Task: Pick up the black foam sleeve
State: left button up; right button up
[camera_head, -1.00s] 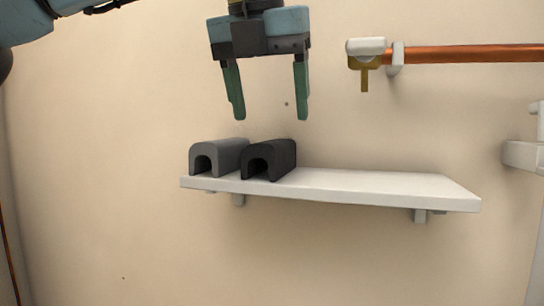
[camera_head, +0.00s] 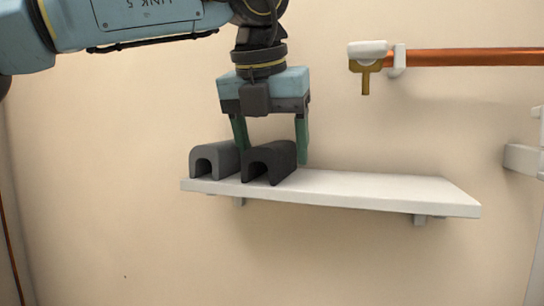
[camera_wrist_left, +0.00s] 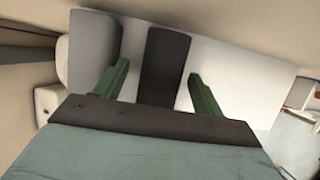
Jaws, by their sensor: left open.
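The black foam sleeve (camera_head: 270,160) lies on the left part of the white shelf (camera_head: 390,190), its arched end facing me. It also shows in the left wrist view (camera_wrist_left: 163,66), between the two green fingers. My left gripper (camera_head: 272,152) is open and points down, one finger on each side of the black sleeve. Its left finger is partly hidden behind the sleeves, in the gap between them. Its right finger is just right of the black sleeve. In the wrist view (camera_wrist_left: 160,85) some space shows between each finger and the sleeve.
A grey foam sleeve (camera_head: 213,160) lies close to the left of the black one; it is also in the wrist view (camera_wrist_left: 93,50). The right part of the shelf is clear. A copper pipe (camera_head: 465,57) with a brass and white fitting (camera_head: 366,62) runs along the wall above right.

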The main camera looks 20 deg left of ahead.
aim_at(272, 143)
pick_arm(q)
jog(key=shift+f+b, duration=0.25)
jog(key=shift+b, duration=0.1)
dwell(0.4)
jog(key=c, duration=1.1)
jog(key=shift+o, duration=0.2)
jog(key=shift+r+p, duration=0.35)
jog(key=shift+p, duration=0.1)
jog(key=shift+s+r+b, duration=0.15)
jog(key=shift+b, duration=0.3)
notch_tip(272, 143, up, 7)
jog(key=shift+d+f, duration=0.1)
jog(key=shift+f, duration=0.05)
jog(key=s+b, duration=0.6)
jog(key=s, duration=1.3)
jog(key=shift+s+a, duration=0.4)
